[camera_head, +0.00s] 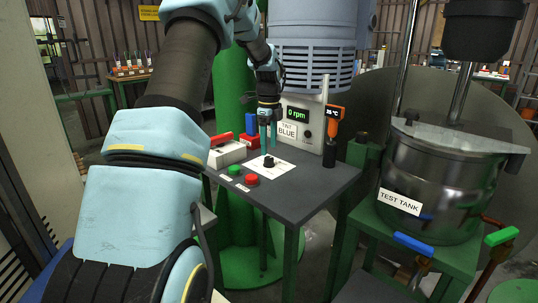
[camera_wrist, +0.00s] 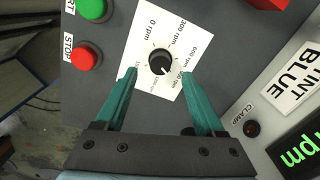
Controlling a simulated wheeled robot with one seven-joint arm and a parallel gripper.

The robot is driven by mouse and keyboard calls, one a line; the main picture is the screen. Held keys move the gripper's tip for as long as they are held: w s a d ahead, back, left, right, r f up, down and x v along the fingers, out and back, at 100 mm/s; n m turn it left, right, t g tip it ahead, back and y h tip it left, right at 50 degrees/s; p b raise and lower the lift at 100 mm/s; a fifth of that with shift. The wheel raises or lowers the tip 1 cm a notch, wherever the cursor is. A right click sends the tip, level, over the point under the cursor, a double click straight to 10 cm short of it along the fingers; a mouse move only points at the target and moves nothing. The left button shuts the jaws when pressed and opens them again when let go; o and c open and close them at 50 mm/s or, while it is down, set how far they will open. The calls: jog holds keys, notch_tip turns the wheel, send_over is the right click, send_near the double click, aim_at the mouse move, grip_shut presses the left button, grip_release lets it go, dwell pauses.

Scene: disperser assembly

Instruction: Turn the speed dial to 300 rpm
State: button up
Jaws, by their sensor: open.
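The speed dial (camera_head: 268,161) is a small black knob on a white card (camera_head: 257,169) on the dark table. In the wrist view the dial (camera_wrist: 160,62) sits on its card (camera_wrist: 144,45), which reads "0 rpm", "300 rpm" and "600 rpm"; other labels are hard to read. A small pale mark shows on the knob's lower right. The display (camera_head: 298,114) reads "0 rpm". My gripper (camera_head: 268,145) points down just above the dial. In the wrist view my gripper (camera_wrist: 158,75) is open, its green fingers on either side of the dial, with gaps showing.
A green button (camera_head: 234,170) and a red button (camera_head: 252,180) stand left of the dial. A white box with a red handle (camera_head: 226,150) is behind them. An orange-and-black thermometer (camera_head: 333,125) stands right. The steel test tank (camera_head: 430,185) is further right.

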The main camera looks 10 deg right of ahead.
aim_at(269, 157)
jog(key=shift+f+p, duration=0.3)
jog(key=shift+f, duration=1.95)
grip_shut()
